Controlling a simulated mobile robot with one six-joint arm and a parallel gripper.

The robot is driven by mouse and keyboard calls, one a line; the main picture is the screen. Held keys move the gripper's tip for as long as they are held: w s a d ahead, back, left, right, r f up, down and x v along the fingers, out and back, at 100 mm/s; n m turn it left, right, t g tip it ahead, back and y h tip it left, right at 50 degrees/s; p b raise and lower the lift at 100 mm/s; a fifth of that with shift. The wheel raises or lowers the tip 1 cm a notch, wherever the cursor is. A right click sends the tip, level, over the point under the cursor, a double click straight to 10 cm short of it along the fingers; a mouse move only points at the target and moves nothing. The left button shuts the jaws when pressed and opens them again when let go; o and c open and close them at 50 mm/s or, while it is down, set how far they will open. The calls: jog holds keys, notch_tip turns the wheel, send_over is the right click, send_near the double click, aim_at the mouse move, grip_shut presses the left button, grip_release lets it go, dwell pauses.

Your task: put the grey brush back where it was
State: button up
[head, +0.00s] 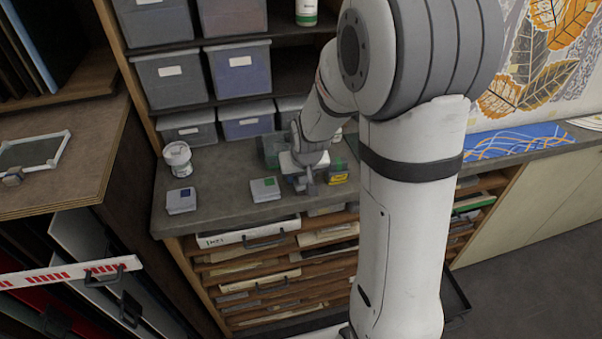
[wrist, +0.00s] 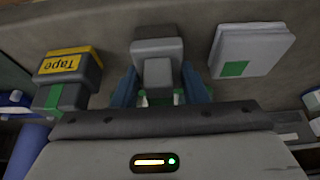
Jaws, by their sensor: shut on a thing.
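My gripper (wrist: 160,84) is shut on a grey, blocky, stepped thing (wrist: 157,48), which I take to be the grey brush. It sits between the two blue-grey fingers in the wrist view, with its wider part beyond the fingertips. In the head view my gripper (head: 305,183) is low over the front of the grey counter (head: 228,206), and the held brush is mostly hidden by it. I cannot tell whether the brush touches the counter.
A grey box with a green label (head: 265,189) stands close left of my gripper. A yellow-labelled tape box (head: 338,173) stands close right. A blue-labelled box (head: 181,201) and white tub (head: 178,158) are farther left. Storage bins (head: 241,70) are behind.

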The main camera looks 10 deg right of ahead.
jog(key=shift+f, duration=0.25)
jog(key=o, duration=0.9)
jog(key=shift+r, duration=0.1)
jog(key=shift+o, duration=0.2)
jog(key=b+v, duration=0.1)
jog(key=v, duration=1.1)
jog(key=s+r+g, duration=0.1)
jog(key=s+r, duration=0.1)
jog(key=s, duration=1.5)
jog(key=shift+s+r, duration=0.3)
jog(key=shift+f+b, duration=0.3)
jog(key=shift+b, duration=0.05)
